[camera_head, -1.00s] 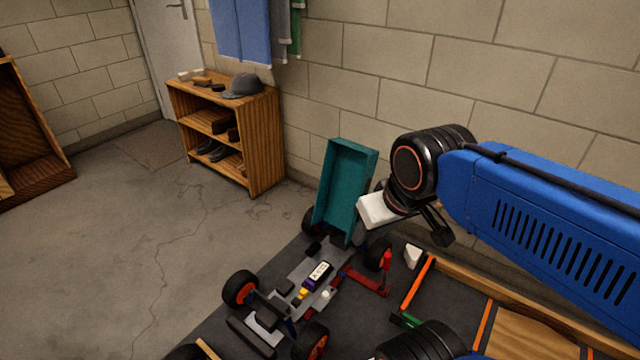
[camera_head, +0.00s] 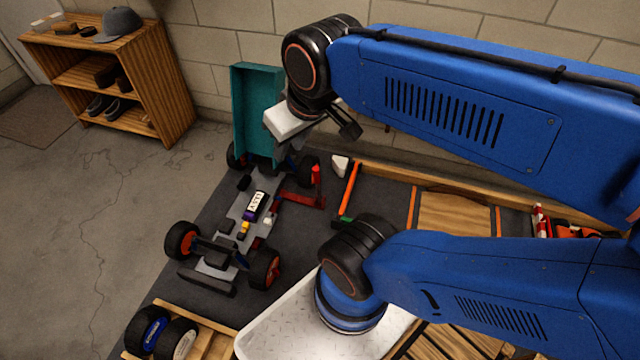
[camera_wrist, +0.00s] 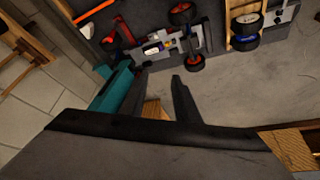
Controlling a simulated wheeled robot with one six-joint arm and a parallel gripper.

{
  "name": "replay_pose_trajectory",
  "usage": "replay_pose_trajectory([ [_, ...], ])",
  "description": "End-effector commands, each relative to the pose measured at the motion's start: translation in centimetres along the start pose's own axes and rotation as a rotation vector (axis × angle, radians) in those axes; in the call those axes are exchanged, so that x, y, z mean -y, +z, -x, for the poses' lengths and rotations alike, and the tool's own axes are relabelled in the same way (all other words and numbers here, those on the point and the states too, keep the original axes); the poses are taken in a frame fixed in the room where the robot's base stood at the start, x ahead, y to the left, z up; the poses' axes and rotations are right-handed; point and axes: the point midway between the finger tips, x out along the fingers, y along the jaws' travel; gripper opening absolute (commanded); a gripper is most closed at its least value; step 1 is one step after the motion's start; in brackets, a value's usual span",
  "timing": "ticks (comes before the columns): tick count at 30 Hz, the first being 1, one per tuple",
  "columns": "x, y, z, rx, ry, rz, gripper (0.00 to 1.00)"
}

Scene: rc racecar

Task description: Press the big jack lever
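A red jack (camera_head: 300,198) lies on the dark mat beside the racecar, with an upright red lever (camera_head: 316,176). The jack also shows in the wrist view (camera_wrist: 125,31). The racecar (camera_head: 242,225) stands on its wheels, with a teal panel (camera_head: 258,112) tilted up at its far end. My gripper (camera_wrist: 158,77) is open, and bare floor shows between its fingers. In the wrist view the teal panel is left of the fingers; I cannot tell whether they touch. In the head view my wrist is beside the panel, and the fingertips are mostly hidden.
A wooden shelf (camera_head: 118,80) stands against the wall at left. A metal plate (camera_head: 270,335) and spare wheels (camera_head: 160,335) lie in front. Orange-edged wooden trays (camera_head: 455,212) lie right of the mat.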

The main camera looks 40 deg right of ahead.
Motion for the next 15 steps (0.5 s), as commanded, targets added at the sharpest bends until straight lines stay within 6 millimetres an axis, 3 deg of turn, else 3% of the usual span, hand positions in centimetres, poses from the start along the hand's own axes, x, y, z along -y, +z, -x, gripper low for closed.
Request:
replay_pose_trajectory([
  [1, 0.0, -0.1, 0.0, 0.001, 0.000, -0.001, 0.15],
  [3, -0.1, -0.3, -0.1, 0.005, 0.002, -0.007, 0.00],
  [15, -2.1, -4.8, -2.8, 0.068, 0.031, -0.109, 0.00],
])
